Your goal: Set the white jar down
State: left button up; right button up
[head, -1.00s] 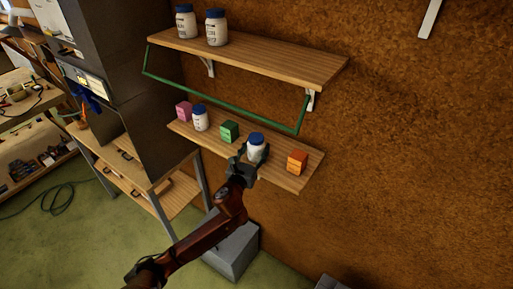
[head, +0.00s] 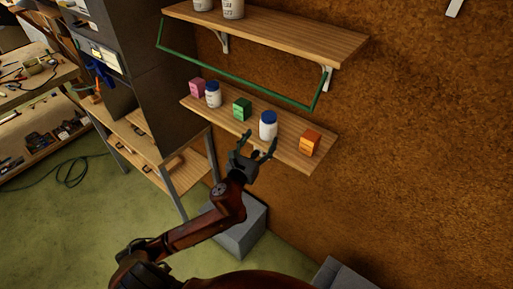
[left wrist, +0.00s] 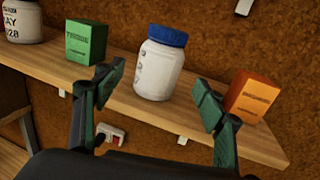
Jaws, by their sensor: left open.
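A white jar with a blue lid (head: 268,126) stands upright on the lower wooden shelf (head: 288,151), between a green box (head: 242,109) and an orange box (head: 310,143). In the left wrist view the jar (left wrist: 160,65) stands just beyond the fingers, with nothing gripping it. My left gripper (head: 257,146) is open and empty in front of the shelf edge; its fingertips (left wrist: 160,88) are apart on either side of the jar's line. My right gripper is not in view.
A second white jar (head: 213,94) and a pink box (head: 197,88) stand at the shelf's left end. An upper shelf (head: 270,40) with a green rail (head: 240,77) is above. A grey cabinet (head: 150,90) stands to the left.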

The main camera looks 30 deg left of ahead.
pick_arm(q)
jog(key=shift+s+d, duration=0.2)
jog(key=shift+s, duration=1.8)
